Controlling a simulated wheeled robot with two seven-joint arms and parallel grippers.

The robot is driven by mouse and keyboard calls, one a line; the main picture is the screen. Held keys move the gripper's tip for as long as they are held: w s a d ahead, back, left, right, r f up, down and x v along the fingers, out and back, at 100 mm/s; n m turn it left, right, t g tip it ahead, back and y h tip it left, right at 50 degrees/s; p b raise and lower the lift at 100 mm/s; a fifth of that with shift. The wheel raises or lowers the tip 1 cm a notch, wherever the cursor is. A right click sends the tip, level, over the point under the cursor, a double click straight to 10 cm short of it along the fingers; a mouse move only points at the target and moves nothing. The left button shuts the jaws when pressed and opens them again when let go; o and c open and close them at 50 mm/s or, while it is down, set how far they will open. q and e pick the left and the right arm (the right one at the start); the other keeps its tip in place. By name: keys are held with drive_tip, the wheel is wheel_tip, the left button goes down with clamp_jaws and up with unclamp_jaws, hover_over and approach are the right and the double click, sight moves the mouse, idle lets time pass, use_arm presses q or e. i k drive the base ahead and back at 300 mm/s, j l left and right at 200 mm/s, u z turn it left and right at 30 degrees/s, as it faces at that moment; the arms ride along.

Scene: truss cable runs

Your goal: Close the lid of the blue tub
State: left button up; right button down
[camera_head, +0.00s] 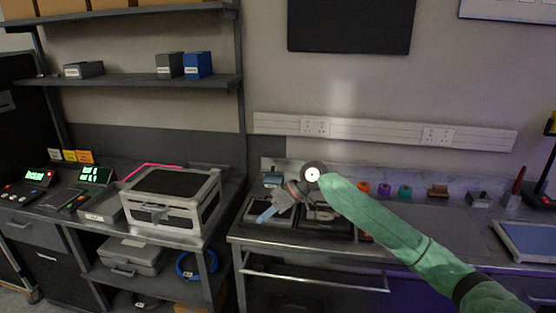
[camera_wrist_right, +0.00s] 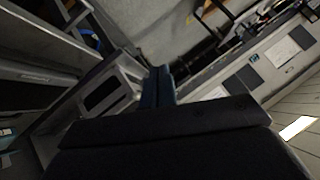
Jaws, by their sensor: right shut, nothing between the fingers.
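I cannot make out for certain a blue tub with a lid in either view. A small blue box (camera_head: 198,65) with a pale label stands on the wall shelf at the upper left; I cannot tell whether it has a lid. My right gripper (camera_head: 265,216) hangs over the left part of the workbench, its blue fingertips pointing down and left. It is shut and empty, well below and to the right of the blue box. Its shut fingers also show in the right wrist view (camera_wrist_right: 157,87). My left gripper is not in view.
A grey case (camera_head: 172,196) with a latch stands on the left bench. A blue coil (camera_head: 187,266) lies on the shelf below. A metal rail (camera_head: 320,278) runs along the workbench front. A blue-topped tray (camera_head: 530,240) lies at the far right.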

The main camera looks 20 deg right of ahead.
sight(272, 171)
drive_tip(key=i+l, duration=1.6)
